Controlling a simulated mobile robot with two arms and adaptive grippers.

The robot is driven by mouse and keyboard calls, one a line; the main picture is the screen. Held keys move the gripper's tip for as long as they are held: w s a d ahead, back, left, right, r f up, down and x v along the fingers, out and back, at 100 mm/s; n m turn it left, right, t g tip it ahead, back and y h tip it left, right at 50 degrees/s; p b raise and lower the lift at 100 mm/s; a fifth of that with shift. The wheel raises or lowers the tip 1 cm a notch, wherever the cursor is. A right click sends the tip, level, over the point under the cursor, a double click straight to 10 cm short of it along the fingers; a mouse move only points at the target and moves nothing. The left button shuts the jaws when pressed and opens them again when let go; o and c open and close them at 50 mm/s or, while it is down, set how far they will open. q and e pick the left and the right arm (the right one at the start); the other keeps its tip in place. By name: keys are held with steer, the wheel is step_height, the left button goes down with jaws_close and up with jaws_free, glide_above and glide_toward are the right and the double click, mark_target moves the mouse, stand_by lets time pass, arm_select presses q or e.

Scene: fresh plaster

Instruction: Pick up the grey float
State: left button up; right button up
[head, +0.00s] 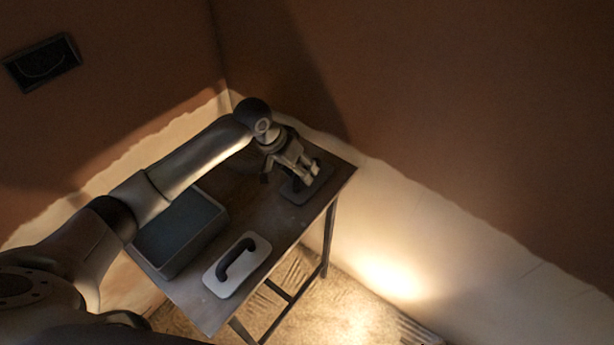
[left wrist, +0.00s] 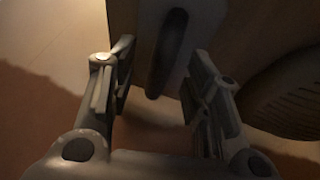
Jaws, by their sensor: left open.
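The grey float (head: 293,194) lies at the back right of the small table, a dark plate partly hidden under my left gripper (head: 309,174). In the left wrist view a dark upright handle (left wrist: 168,45), which appears to be this float's, shows ahead between the spread fingers of my left gripper (left wrist: 160,62). The gripper is open and holds nothing. I cannot tell how far the fingertips are from the handle. My right gripper is not in view.
A second, pale float (head: 222,285) with a dark handle lies at the table's front edge. A shallow rectangular tub (head: 182,230) stands at the table's left. The table (head: 283,228) stands close to the corner walls. A dark wall plate (head: 42,62) is at upper left.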

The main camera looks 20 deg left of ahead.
arm_select(q)
steer(key=shift+x, duration=1.05)
steer(key=shift+w+d+f, duration=0.1)
steer(key=shift+w+f, duration=0.05)
steer(key=shift+f, duration=0.1)
steer(key=shift+c, duration=0.5)
steer(key=c, duration=0.5)
jaws_close()
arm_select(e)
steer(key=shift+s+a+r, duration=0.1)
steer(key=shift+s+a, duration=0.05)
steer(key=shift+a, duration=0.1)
arm_select(q)
steer(key=shift+r, duration=0.15)
